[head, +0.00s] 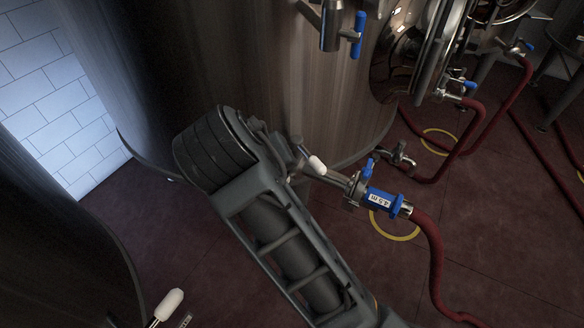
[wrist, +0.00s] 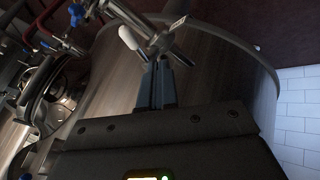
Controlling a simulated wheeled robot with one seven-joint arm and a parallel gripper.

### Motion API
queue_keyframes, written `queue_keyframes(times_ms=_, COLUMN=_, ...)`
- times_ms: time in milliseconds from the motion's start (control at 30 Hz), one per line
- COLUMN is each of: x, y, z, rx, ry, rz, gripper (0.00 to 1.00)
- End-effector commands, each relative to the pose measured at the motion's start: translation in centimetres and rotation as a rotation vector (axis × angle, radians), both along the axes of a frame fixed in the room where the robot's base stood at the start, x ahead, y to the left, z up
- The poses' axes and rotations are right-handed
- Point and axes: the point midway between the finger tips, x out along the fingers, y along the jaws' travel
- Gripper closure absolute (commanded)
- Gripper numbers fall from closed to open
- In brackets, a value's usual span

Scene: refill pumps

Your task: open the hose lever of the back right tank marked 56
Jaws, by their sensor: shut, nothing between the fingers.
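A large steel tank (head: 290,80) stands in front of me, with a metal outlet pipe (head: 337,178) low on its side. A white-tipped lever (head: 317,165) sits on this pipe; in the wrist view the white tip (wrist: 128,38) shows just left of and beyond my fingers. My gripper (wrist: 166,64) is shut and empty, its fingertips close to the pipe; I cannot tell whether they touch it. In the head view my arm's wrist mostly hides the gripper. A blue lever (head: 367,169) and a labelled blue coupling (head: 381,200) sit farther along the pipe. No mark 56 is legible.
A red hose (head: 436,265) runs from the coupling over the dark red floor. Another valve (head: 400,155) and more hoses lie behind it. A second tank (head: 60,250) with a white-tipped lever (head: 169,304) stands at the left. A blue-handled valve (head: 357,36) hangs above.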

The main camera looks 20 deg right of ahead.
Motion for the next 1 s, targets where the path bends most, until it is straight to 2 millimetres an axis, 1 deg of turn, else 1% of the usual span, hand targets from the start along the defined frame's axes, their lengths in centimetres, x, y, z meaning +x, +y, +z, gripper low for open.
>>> queue_keyframes(times_ms=167, x=0.7, y=-0.9, z=-1.6, rx=0.001, ry=0.005, rz=-0.005, gripper=1.0)
queue_keyframes(times_ms=600, x=4.2, y=-4.5, z=-8.3, rx=-0.002, ry=0.005, rz=-0.005, gripper=1.0)
queue_keyframes(times_ms=633, x=4.3, y=-5.1, z=-7.9, rx=-0.001, ry=0.001, rz=-0.006, gripper=1.0)
queue_keyframes(times_ms=800, x=4.4, y=-7.3, z=-7.9, rx=0.001, ry=0.001, rz=-0.004, gripper=1.0)
queue_keyframes(times_ms=1000, x=4.6, y=-8.2, z=-7.9, rx=-0.001, ry=0.002, rz=-0.001, gripper=1.0)
